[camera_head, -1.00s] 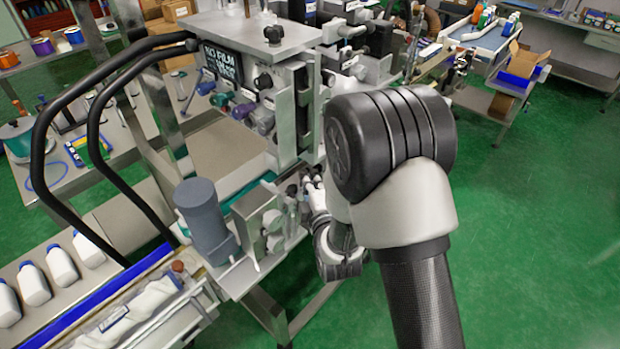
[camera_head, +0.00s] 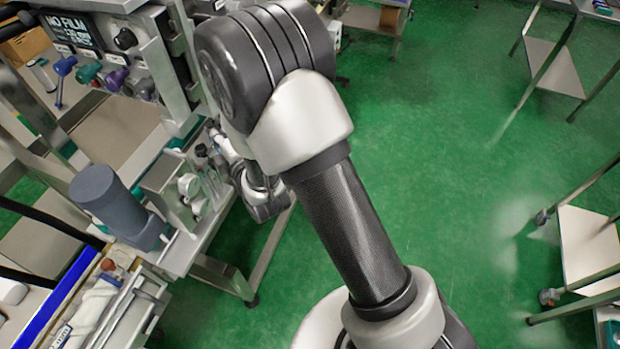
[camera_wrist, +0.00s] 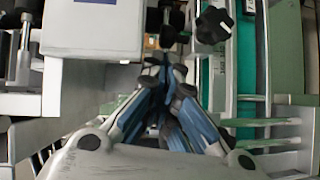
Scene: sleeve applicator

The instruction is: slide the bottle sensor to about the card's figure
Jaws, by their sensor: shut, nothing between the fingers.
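My gripper (camera_wrist: 165,68) is shut, its blue-grey fingers together in the wrist view. Its tips are close to a dark knob or post (camera_wrist: 168,35) near the top of that view. In the head view my gripper (camera_head: 215,150) is partly hidden by my arm, low at the machine's side. A black lobed knob (camera_wrist: 213,25) is just right of the fingers, beside a teal strip (camera_wrist: 219,70). I cannot clearly tell which part is the bottle sensor. I cannot make out a card with a figure.
A pale box (camera_wrist: 95,40) stands left of the fingers. The head view shows a grey cylinder (camera_head: 108,200), a "NO FILM" display (camera_head: 72,30) and coloured handles (camera_head: 88,73) on the machine. Green floor (camera_head: 440,130) is open to the right.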

